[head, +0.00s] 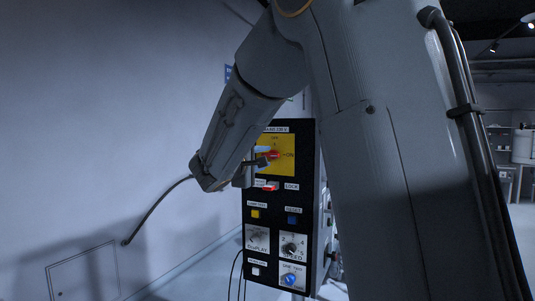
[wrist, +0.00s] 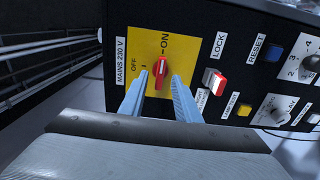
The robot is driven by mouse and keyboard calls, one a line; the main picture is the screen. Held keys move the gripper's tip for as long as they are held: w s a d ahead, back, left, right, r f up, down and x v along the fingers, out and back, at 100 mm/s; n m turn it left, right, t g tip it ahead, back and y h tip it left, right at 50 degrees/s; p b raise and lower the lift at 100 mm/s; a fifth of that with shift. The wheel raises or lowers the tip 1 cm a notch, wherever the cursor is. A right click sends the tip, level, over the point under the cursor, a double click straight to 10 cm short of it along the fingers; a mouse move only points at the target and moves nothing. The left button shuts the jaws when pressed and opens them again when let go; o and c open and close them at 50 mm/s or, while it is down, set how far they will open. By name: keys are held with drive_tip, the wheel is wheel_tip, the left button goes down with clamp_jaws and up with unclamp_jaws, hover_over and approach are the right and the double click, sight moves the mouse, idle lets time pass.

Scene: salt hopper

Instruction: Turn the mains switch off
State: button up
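The mains switch (wrist: 160,74) is a red knob on a yellow plate marked MAINS 230 V, with ON and OFF labels. In the wrist view its long side lies along the line toward ON. It also shows as a red knob in the head view (head: 275,154), partly covered by my gripper (head: 262,156). In the wrist view my gripper (wrist: 161,80) is open, with one fingertip on each side of the knob and a gap on both sides. I cannot tell how deep the fingertips reach.
The black panel (head: 262,222) also carries a red-and-white LOCK rocker (wrist: 214,81), a blue RESET button (wrist: 272,53), a yellow button (wrist: 243,109) and white-plated dials. The rocker sits close to the right finger. A pale wall (head: 90,120) stands at the left.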

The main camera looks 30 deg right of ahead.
sight(269, 156)
drive_tip(key=shift+p+x, duration=0.55)
drive_tip(key=shift+x, duration=1.15)
clamp_jaws()
drive_tip(key=shift+a+f, duration=0.1)
